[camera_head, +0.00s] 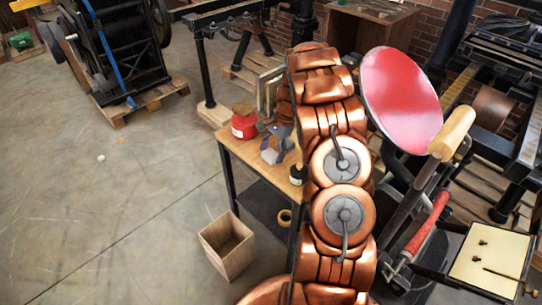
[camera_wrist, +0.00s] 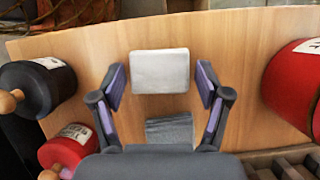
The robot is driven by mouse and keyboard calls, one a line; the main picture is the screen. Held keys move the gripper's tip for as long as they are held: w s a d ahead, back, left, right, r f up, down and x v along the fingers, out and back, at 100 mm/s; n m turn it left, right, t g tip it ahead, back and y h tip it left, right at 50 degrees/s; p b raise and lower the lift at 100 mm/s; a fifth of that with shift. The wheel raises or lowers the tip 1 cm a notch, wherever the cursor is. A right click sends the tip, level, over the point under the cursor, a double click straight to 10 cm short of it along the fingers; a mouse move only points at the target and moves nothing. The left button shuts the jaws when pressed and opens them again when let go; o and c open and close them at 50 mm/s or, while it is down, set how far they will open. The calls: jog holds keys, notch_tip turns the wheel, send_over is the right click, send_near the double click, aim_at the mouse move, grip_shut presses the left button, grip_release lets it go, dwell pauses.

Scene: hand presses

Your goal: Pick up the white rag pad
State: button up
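The white rag pad (camera_wrist: 160,70) lies flat on the wooden table top (camera_wrist: 230,40), in the upper middle of the wrist view. My gripper (camera_wrist: 161,82) is open, with one purple-padded finger on either side of the pad and clear gaps to both. Nothing is held between the fingers. A grey, cloth-like pad (camera_wrist: 170,130) lies nearer to the gripper's palm, below the white one.
In the wrist view, a black can (camera_wrist: 38,88) and a small red can (camera_wrist: 68,148) stand at left, and a large red can (camera_wrist: 294,85) at right. The head view shows a wooden bin (camera_head: 228,248) on the floor and a press with a red disc (camera_head: 400,100) at right.

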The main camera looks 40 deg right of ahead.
aim_at(272, 152)
jog(key=c, duration=0.6)
notch_tip(272, 152, up, 9)
jog(key=b, duration=0.2)
jog(key=shift+w+f+b, duration=0.1)
jog(key=shift+f+b, duration=0.1)
jog(key=shift+b, duration=0.15)
jog(key=shift+r, duration=0.7)
